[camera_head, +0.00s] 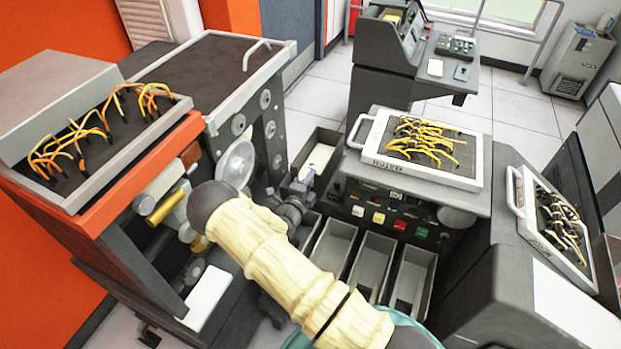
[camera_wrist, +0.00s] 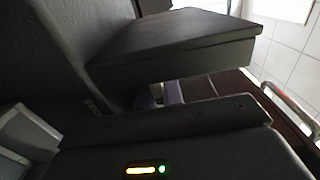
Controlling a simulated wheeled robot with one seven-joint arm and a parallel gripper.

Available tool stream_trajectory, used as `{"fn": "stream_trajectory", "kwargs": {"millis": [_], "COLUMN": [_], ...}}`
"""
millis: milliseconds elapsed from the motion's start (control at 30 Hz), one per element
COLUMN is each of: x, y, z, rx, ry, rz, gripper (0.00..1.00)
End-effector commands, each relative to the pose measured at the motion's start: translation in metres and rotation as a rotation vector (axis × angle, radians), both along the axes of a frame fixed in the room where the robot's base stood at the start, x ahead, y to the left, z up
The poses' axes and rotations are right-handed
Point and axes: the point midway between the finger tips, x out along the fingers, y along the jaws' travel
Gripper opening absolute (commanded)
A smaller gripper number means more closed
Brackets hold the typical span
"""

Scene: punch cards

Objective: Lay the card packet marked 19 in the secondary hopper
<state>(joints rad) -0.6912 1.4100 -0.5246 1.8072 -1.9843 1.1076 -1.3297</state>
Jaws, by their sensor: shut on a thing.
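My gripper (camera_head: 302,188) is at the end of my cream-sleeved arm, over the gap between the orange-sided machine and the grey card machine. In the wrist view its two dark jaws (camera_wrist: 170,92) are close together on a thin thing, of which only a small pale and purplish sliver shows. It is probably the card packet, but most of it is hidden and no number can be read. Just beyond the gripper is a dark open hopper (camera_head: 329,136) with a cream block of cards (camera_head: 319,158) inside. I cannot tell whether this is the secondary hopper.
The card machine (camera_head: 480,200) carries a framed panel (camera_head: 425,150) with yellow wires. Several open grey pockets (camera_head: 372,262) are below its front. The orange-sided machine (camera_head: 150,170) stands close on the left. A handled wire panel (camera_head: 560,228) is at right. Floor (camera_head: 500,105) is clear behind.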

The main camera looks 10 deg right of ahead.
Motion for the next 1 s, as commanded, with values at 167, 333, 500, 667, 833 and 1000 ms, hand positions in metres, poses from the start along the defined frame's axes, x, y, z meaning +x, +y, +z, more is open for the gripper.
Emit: {"fn": "stream_trajectory", "kwargs": {"millis": [167,333,500,667,833,1000], "x": [0.0,0.0,-0.001,-0.011,-0.034,-0.062], "y": [0.0,0.0,0.001,0.009,0.027,0.047], "z": [0.001,0.001,0.0,-0.001,-0.002,-0.002], "rx": [0.0,0.0,0.001,0.001,0.001,0.001], "ry": [-0.001,-0.001,0.001,0.0,0.002,0.001], "rz": [0.0,0.0,0.0,0.001,0.003,0.003], "gripper": [0.32,0.34,0.34,0.34,0.34,0.34]}}
